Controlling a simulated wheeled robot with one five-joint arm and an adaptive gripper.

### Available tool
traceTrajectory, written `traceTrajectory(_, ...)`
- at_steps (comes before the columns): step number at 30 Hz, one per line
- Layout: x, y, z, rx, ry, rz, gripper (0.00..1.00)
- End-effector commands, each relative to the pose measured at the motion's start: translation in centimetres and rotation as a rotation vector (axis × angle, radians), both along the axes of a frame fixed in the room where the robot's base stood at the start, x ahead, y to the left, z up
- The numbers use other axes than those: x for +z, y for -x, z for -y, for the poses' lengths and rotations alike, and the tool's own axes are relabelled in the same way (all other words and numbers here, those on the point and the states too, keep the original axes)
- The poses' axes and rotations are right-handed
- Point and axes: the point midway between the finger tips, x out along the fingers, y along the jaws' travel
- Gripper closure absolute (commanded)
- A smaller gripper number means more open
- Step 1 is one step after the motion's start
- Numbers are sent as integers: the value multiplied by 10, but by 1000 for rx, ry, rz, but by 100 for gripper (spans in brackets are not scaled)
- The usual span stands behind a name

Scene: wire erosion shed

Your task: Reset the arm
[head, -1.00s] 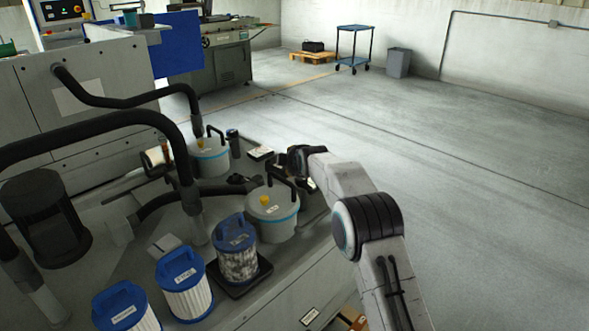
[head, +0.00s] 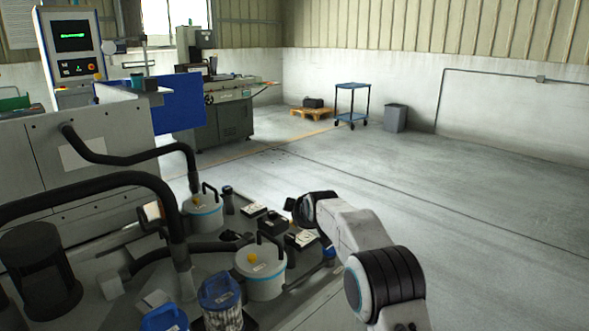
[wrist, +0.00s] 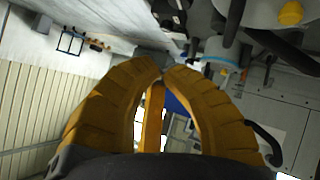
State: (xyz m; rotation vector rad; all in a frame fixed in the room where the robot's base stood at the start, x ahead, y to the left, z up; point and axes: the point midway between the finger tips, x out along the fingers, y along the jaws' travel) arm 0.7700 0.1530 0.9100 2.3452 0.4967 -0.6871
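My arm reaches up from the bottom right of the head view, over the right edge of the bench. My gripper (head: 298,210) is its dark end, raised above and to the right of the white canister with the blue band (head: 264,274). The wrist picture is upside down, with the floor at upper left and the wall panels below.
The bench holds another white canister (head: 203,214), a blue-topped filter (head: 221,300), small dark boxes (head: 272,223) and thick black hoses (head: 90,190). A machine (head: 222,105), a blue cart (head: 352,105) and a grey bin (head: 395,118) stand far back. The floor at right is clear.

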Motion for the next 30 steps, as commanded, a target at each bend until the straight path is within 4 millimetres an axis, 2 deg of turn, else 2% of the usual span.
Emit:
traceTrajectory(5,-81,50,11,-153,-98,-304,100)
traceTrajectory(8,-129,91,20,-231,-106,-474,100)
traceTrajectory(9,-145,110,24,-264,-106,-543,100)
traceTrajectory(11,-164,144,31,-320,-101,-647,100)
traceTrajectory(12,-170,168,36,-354,-98,-709,100)
traceTrajectory(14,-175,202,44,-405,-89,-792,100)
traceTrajectory(17,-172,258,59,-482,-75,-903,100)
traceTrajectory(24,-136,386,97,-617,-46,-1076,100)
traceTrajectory(27,-120,431,110,-640,-41,-1106,100)
traceTrajectory(30,-106,469,120,-656,-50,-1108,100)
